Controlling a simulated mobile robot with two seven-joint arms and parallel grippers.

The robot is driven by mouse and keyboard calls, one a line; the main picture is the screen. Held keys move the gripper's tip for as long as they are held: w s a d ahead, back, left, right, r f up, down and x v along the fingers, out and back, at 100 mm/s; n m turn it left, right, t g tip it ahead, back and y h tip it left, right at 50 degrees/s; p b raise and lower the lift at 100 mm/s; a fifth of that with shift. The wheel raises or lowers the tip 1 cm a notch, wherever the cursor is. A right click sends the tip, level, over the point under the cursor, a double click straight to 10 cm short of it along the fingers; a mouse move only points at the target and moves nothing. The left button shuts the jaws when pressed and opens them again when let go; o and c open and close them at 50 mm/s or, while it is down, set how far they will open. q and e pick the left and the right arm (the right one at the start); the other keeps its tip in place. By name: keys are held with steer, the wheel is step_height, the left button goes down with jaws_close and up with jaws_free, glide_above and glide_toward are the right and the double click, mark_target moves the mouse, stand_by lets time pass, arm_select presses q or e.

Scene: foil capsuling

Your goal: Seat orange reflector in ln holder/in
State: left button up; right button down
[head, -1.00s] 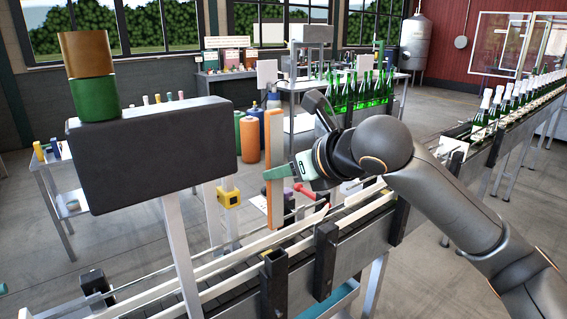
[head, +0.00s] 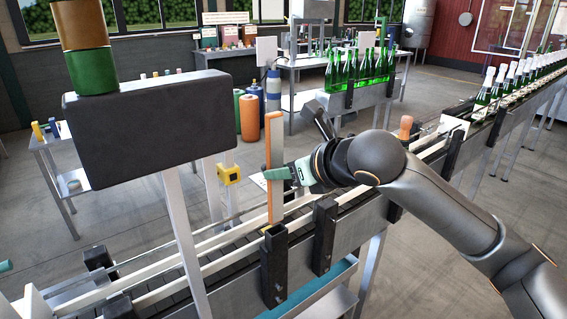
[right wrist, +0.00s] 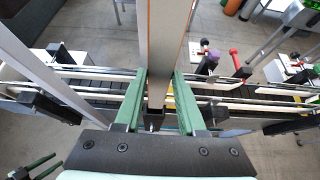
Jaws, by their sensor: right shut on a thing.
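The orange reflector (head: 274,150) is a tall, thin upright bar with a pale side edge. My right gripper (head: 277,173) is shut on it around its middle. In the right wrist view the bar (right wrist: 163,45) stands between the green fingers (right wrist: 159,88). The bar's lower end is at the mouth of a black square holder (head: 274,262) on the conveyor's near side. The holder's top also shows in the right wrist view (right wrist: 153,121). I cannot tell whether the end is inside. My left gripper (right wrist: 38,165) shows low at left, its fingers apart and empty.
A second black post (head: 325,238) stands just right of the holder. The conveyor's pale rails (head: 225,238) run behind. A dark box on a post (head: 150,128) stands at left, and green bottles (head: 360,68) stand farther back.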

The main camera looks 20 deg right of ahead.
steer(key=shift+f+b, duration=1.2)
steer(key=shift+f, duration=2.2)
steer(key=shift+c, duration=2.1)
jaws_free()
steer(key=shift+s, duration=0.1)
glide_toward(278, 200)
steer(key=v, duration=0.4)
steer(key=shift+s, duration=0.35)
